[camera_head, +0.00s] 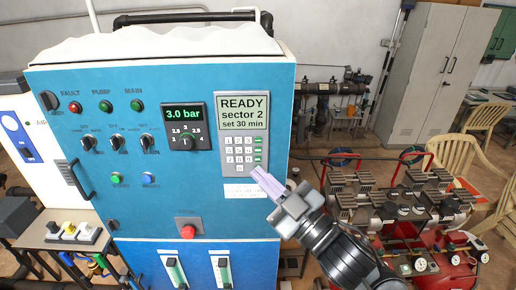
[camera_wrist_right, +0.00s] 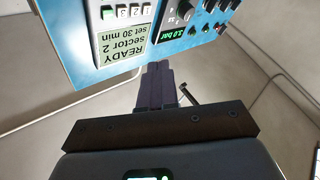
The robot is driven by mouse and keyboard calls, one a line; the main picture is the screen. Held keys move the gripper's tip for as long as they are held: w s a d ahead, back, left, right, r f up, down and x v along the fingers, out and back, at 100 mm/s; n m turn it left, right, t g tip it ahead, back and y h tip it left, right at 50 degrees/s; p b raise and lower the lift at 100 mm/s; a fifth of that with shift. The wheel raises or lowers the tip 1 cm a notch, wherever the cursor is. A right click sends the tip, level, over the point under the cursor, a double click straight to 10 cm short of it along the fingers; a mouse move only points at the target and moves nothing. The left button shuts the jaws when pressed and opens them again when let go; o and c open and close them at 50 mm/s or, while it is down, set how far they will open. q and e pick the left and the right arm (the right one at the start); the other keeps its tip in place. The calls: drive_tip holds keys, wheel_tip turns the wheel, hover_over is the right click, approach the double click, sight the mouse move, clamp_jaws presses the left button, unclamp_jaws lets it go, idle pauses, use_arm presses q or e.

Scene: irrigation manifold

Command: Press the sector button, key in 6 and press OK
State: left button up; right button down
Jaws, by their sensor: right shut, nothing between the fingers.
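A grey keypad unit (camera_head: 240,135) is on the blue control panel. Its display (camera_head: 242,112) reads READY, sector 2, set 30 min. It also shows upside down in the right wrist view (camera_wrist_right: 125,48). White number keys (camera_head: 239,150) stand in columns, with green keys (camera_head: 258,153) to their right; their labels are too small to read in the head view. My right gripper (camera_head: 259,174) is shut and empty. Its fingertips are by the keypad's lower right corner, below the green keys; I cannot tell whether they touch. The fingers also show in the right wrist view (camera_wrist_right: 157,68).
A pressure gauge (camera_head: 186,120) reads 3.0 bar beside the keypad. Switches, lamps, a door handle (camera_head: 73,178) and a red stop button (camera_head: 188,230) stick out of the panel. Red compressors (camera_head: 430,240), chairs and a grey cabinet (camera_head: 436,75) stand to the right.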

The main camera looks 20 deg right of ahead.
sight(258, 140)
drive_tip(key=shift+r, duration=0.25)
drive_tip(key=shift+w+d, duration=0.5)
drive_tip(key=shift+w, duration=0.85)
drive_tip(key=shift+w+d, duration=0.55)
drive_tip(key=shift+w, duration=0.85)
drive_tip(key=shift+w+d, duration=0.5)
drive_tip(key=shift+w, duration=0.85)
drive_tip(key=shift+w+p, duration=0.1)
drive_tip(key=shift+p, duration=0.2)
drive_tip(key=shift+w+d, duration=0.1)
drive_tip(key=shift+w, duration=0.2)
